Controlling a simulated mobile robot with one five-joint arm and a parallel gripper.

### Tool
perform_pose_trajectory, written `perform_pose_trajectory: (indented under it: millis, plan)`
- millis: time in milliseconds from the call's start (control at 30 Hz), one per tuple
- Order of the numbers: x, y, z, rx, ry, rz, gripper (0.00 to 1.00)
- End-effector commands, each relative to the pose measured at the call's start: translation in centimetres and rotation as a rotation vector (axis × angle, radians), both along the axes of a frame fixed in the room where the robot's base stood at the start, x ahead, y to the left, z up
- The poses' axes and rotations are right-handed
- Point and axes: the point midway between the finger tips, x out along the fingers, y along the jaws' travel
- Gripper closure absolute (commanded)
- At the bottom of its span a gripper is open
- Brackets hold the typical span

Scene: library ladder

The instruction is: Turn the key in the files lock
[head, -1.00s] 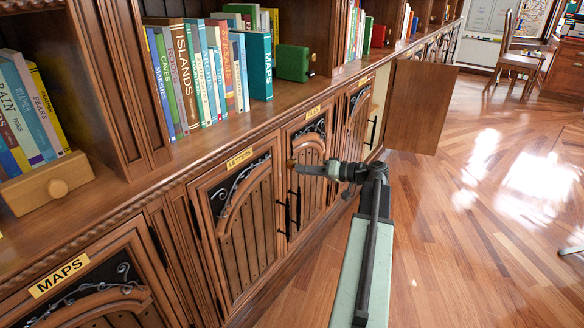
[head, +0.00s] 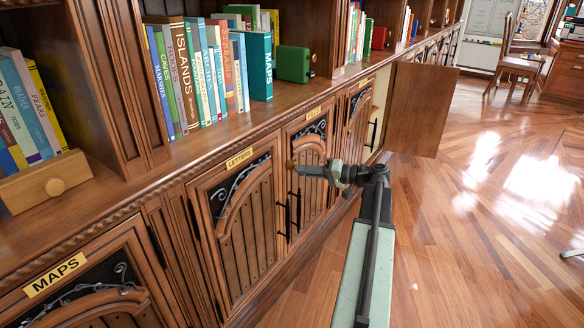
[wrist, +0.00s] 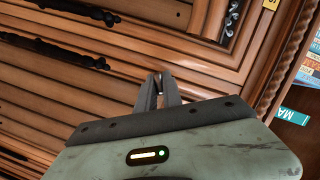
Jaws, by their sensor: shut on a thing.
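The files door (head: 312,187) is a carved wooden cabinet door, shut, with a yellow FILES label (head: 313,112) above it. My gripper (head: 293,164) is at the upper left edge of this door, its fingertips against or very near the frame. In the wrist view my gripper (wrist: 158,78) points at the wooden frame, with its two fingers closed in to a narrow gap. A small bright bit shows between them, probably the key. The fingers hide the key's shape and the lock, so I cannot tell the key's angle.
The letters door (head: 239,215) is shut on the left. Black handles (head: 282,219) stand out just below my gripper. Further along, a cabinet door (head: 420,108) stands open into the room. Books (head: 205,75) line the shelf above. The wooden floor (head: 490,230) on the right is clear.

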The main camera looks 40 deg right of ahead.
Motion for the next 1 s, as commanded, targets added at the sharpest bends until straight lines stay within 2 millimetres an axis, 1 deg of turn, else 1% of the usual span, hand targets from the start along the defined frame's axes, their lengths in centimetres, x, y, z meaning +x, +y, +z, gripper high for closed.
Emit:
perform_pose_trajectory:
  millis: [200, 533, 1000]
  plan:
    - [-0.01, -0.02, -0.12, 0.016, 0.004, 0.0, 1.0]
    - [-0.03, 0.01, -0.13, 0.234, 0.058, 0.001, 1.0]
    - [-0.03, 0.03, -0.05, 0.265, 0.066, 0.001, 1.0]
